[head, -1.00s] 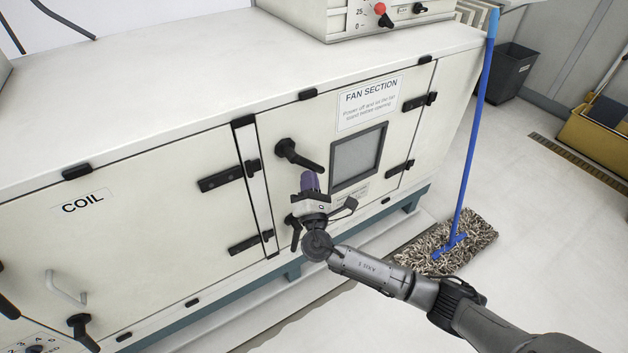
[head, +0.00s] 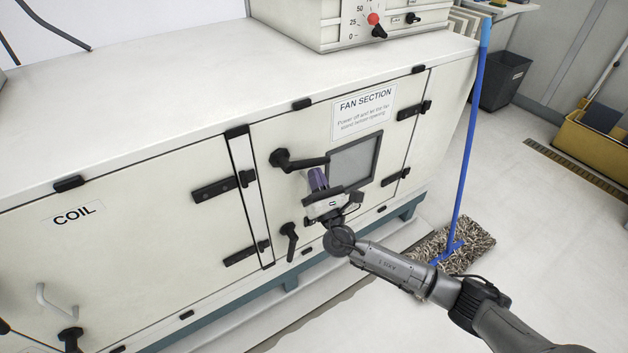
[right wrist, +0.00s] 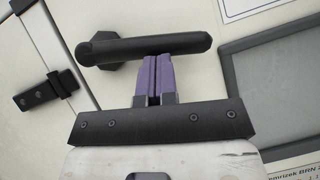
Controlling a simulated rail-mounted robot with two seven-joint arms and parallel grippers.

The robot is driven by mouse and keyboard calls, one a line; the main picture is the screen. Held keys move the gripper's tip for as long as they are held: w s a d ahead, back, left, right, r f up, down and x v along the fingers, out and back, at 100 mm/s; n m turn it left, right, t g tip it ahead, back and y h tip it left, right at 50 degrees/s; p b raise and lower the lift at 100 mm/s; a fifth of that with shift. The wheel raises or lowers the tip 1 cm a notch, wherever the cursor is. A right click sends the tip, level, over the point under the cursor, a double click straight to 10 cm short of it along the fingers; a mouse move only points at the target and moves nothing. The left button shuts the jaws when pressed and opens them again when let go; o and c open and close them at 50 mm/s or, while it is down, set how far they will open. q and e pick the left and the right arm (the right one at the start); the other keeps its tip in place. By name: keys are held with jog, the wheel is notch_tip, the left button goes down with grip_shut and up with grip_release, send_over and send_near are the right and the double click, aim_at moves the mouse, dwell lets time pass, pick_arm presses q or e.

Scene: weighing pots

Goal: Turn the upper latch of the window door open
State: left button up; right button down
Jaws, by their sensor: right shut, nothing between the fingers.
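The window door (head: 302,213) is the cream fan section panel with a dark-framed window (head: 354,160). Its upper latch (head: 300,162) is a black lever left of the window. The lever lies nearly level, its free end pointing right toward the window frame; it also spans the top of the right wrist view (right wrist: 130,48). My right gripper (head: 316,173) has purple fingers, shut and empty. The door looks closed. My left gripper is out of view.
A lower latch (head: 289,240) hangs downward below the upper one. Black hinges (head: 413,110) line the door's right side. The coil door (head: 120,250) is to the left. A blue-handled mop (head: 466,150) leans at the cabinet's right end.

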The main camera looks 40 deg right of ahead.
jog(key=shift+d+r+n, duration=0.1)
jog(key=shift+r+n, duration=0.05)
jog(key=shift+n, duration=0.15)
dwell(0.4)
jog(key=p+v, duration=0.2)
jog(key=v, duration=1.1)
jog(key=shift+s+f+p, duration=0.25)
jog(key=shift+s+p, duration=0.1)
jog(key=shift+p, duration=0.05)
